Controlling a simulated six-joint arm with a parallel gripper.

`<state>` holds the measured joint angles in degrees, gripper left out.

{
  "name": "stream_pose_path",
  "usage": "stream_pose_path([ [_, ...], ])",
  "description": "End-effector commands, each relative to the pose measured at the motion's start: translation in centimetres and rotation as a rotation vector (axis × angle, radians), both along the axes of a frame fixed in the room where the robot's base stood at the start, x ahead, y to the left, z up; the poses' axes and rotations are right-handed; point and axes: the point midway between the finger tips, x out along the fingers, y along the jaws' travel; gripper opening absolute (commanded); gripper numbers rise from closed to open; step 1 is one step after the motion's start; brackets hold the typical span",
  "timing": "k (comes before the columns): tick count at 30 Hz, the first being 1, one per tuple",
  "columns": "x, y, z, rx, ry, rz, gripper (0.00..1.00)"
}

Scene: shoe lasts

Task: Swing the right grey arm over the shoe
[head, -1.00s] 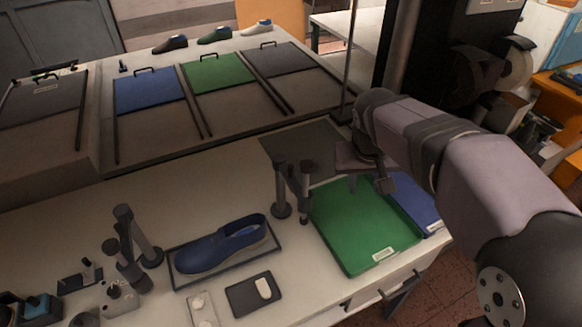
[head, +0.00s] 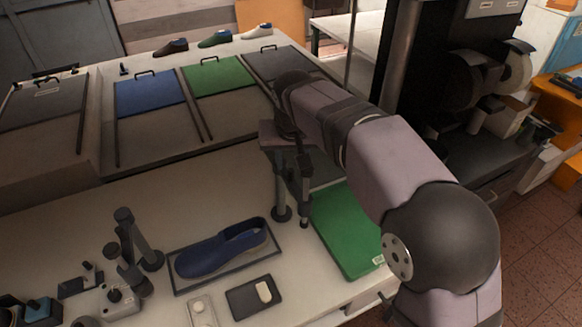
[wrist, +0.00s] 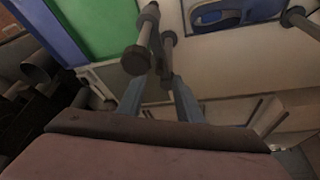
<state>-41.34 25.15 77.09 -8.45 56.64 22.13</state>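The blue shoe (head: 215,252) lies on a dark-rimmed tray (head: 180,288) on the bench; it shows at the top of the wrist view (wrist: 232,13). The right grey arm (head: 281,195) stands on a post just right of the shoe, its swinging part to the right of the post, not over the shoe. My gripper (head: 296,158) is at this arm, partly covering it in the head view. In the wrist view my gripper's two blue-grey fingers (wrist: 160,85) are apart, with the grey arm's cylinders (wrist: 143,45) in front of and between them. I cannot tell whether they touch it.
A second grey arm on a post (head: 133,240) stands left of the shoe. A green tray (head: 345,230) lies to the right, partly behind my arm. A dark pad with a white piece (head: 254,296) lies in front. Coloured panels (head: 150,92) and several shoes stand at the back.

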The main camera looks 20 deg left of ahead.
Motion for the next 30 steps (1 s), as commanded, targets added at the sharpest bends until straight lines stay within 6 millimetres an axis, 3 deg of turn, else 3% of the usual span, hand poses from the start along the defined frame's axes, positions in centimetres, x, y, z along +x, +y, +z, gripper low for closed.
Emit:
stream_pose_path([
  [12,1.7,0.6,-4.4,-0.002,0.001,0.001,0.33],
  [24,2.0,0.8,-5.2,0.0,0.0,0.0,0.33],
  [28,2.0,0.8,-5.1,0.0,0.0,0.0,0.04],
  [30,2.0,0.8,-5.1,0.0,0.0,0.0,0.0],
])
